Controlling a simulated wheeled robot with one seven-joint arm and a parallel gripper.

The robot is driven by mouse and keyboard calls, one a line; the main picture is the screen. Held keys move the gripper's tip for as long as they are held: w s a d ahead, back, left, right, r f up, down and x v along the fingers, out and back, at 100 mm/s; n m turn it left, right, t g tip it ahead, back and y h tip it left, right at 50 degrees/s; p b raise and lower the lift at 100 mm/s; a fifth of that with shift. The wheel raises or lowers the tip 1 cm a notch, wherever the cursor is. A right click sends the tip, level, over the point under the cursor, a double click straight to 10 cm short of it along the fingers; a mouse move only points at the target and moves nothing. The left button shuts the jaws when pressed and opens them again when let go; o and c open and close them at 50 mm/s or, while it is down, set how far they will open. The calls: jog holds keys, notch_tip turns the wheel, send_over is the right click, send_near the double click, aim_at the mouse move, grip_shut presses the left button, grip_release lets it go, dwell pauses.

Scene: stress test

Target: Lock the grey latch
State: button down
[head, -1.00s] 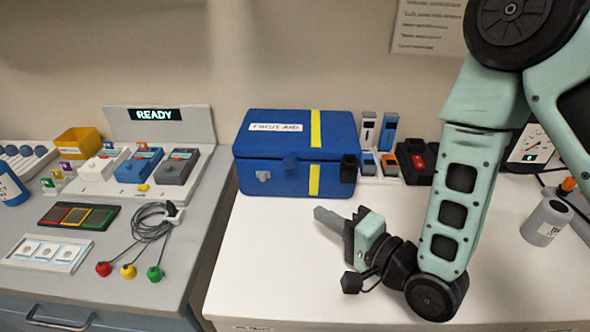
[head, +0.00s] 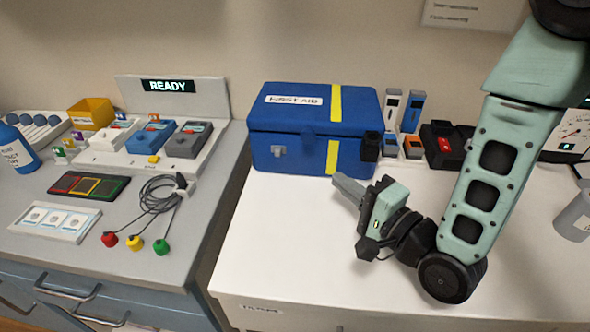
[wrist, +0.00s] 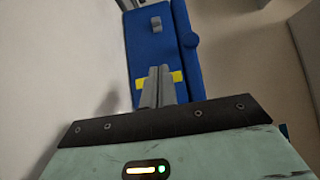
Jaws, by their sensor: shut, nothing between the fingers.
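The grey latch (head: 278,151) is a small piece on the left front of the blue first aid box (head: 262,150). The box lid is down. In the wrist view the grey latch (wrist: 155,23) lies on the blue box (wrist: 148,48), beyond the fingertips. My gripper (head: 338,178) is shut and empty, just in front of the box's right part, to the right of the grey latch and apart from it. In the wrist view the gripper's fingers (wrist: 158,72) overlap the yellow stripe. Whether they touch the box I cannot tell.
A black latch (head: 370,146) sits at the box's right front. Several small devices and a black unit with a red switch (head: 444,145) stand right of the box. A grey canister (head: 574,215) is at the far right. The white tabletop (head: 290,230) before the box is clear.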

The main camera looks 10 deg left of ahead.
aim_at(277, 155)
jog(key=shift+b+x, duration=1.55)
jog(key=shift+b, duration=2.3)
jog(key=p+x, duration=0.1)
jog(key=x, duration=0.4)
jog(key=shift+a+r+p, duration=0.1)
jog(key=shift+a+p, duration=0.15)
jog(key=shift+p, duration=0.05)
jog(key=shift+s+a, duration=0.2)
jog(key=shift+a, duration=1.55)
jog(key=shift+a+b, duration=0.35)
jog(key=shift+a, duration=0.75)
jog(key=shift+s+a, duration=0.1)
